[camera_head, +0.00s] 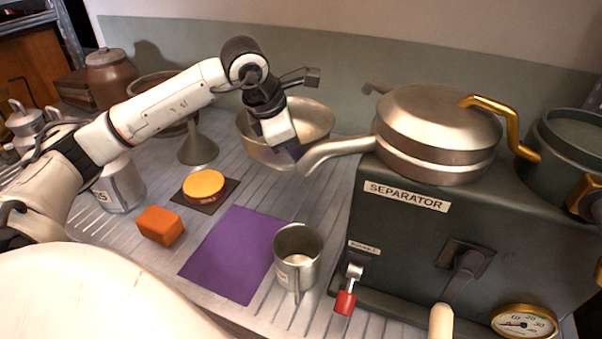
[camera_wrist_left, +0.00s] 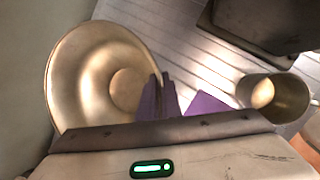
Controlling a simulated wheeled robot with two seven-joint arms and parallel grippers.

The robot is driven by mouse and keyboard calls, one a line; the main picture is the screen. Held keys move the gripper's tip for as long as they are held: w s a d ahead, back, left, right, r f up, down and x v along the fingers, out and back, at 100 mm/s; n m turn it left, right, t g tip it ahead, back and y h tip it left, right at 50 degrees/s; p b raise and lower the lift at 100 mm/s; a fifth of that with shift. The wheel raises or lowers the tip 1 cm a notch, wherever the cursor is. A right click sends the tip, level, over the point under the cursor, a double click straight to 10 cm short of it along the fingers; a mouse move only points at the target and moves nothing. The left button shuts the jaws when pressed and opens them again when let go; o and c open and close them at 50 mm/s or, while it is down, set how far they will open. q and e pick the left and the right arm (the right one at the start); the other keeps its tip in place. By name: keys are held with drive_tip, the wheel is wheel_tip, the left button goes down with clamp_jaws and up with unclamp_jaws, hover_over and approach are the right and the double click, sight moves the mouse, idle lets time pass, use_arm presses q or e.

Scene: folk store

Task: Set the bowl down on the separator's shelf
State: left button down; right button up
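My left gripper (camera_head: 290,150) is at the near rim of a metal bowl (camera_head: 312,118), left of the separator (camera_head: 400,235). In the left wrist view the bowl (camera_wrist_left: 85,75) is empty, and the purple fingers (camera_wrist_left: 158,98) are closed together at its rim. The bowl appears held above the counter, close to the separator's curved spout (camera_head: 335,150); the exact gap is unclear. The separator is a dark green box with a round metal lidded pan on top. I cannot clearly make out its shelf. My right gripper is not in view.
A metal mug (camera_head: 298,262) stands by a purple mat (camera_head: 235,252). An orange block (camera_head: 160,226), a yellow-topped round item (camera_head: 203,185) and a funnel (camera_head: 197,150) stand to the left. A red-handled tap (camera_head: 347,292) sticks out from the separator's front.

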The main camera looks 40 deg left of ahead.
use_arm(q)
drive_tip(key=shift+f, duration=3.2)
drive_tip(key=shift+f+b, duration=0.1)
drive_tip(key=shift+b, duration=0.25)
drive_tip(key=shift+f, duration=0.15)
drive_tip(key=c, duration=2)
unclamp_jaws()
